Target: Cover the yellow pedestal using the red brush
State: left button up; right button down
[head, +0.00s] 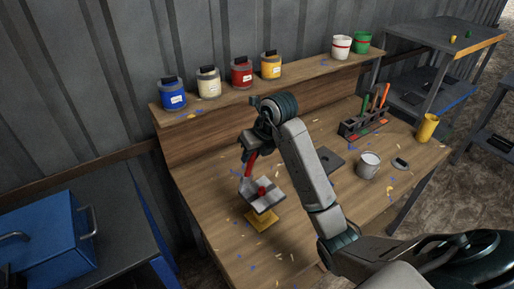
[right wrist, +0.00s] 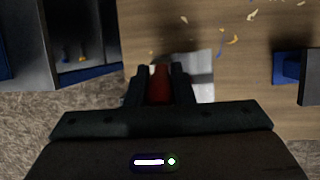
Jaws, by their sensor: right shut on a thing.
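My right gripper (head: 246,150) is shut on the red brush (head: 250,164), whose handle points down from the jaws. In the right wrist view, the red handle (right wrist: 160,82) sits between the two dark fingers (right wrist: 161,88). The yellow pedestal (head: 261,221) stands on the workbench below the brush. A grey plate-like piece (head: 273,199) with a small red part (head: 261,191) is on or just above the pedestal and hides much of it. The brush tip is near this grey piece; I cannot tell whether they touch. My left gripper is not in view.
The workbench (head: 225,250) carries a brush rack (head: 362,125), a white cup (head: 368,165) and a yellow cup (head: 427,127). Blue (head: 173,97), cream (head: 208,84), red (head: 241,73) and yellow (head: 271,66) jars stand on the back shelf. A blue toolbox (head: 45,245) is at left.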

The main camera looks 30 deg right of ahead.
jog(key=shift+a, duration=0.6)
jog(key=w+d+b, duration=0.1)
jog(key=d, duration=0.8)
jog(key=shift+w+d, duration=0.2)
jog(key=shift+d, duration=0.15)
dwell(0.3)
jog(key=shift+r, duration=0.2)
notch_tip(320, 180, up, 5)
jog(key=p, duration=0.3)
jog(key=shift+f, duration=0.1)
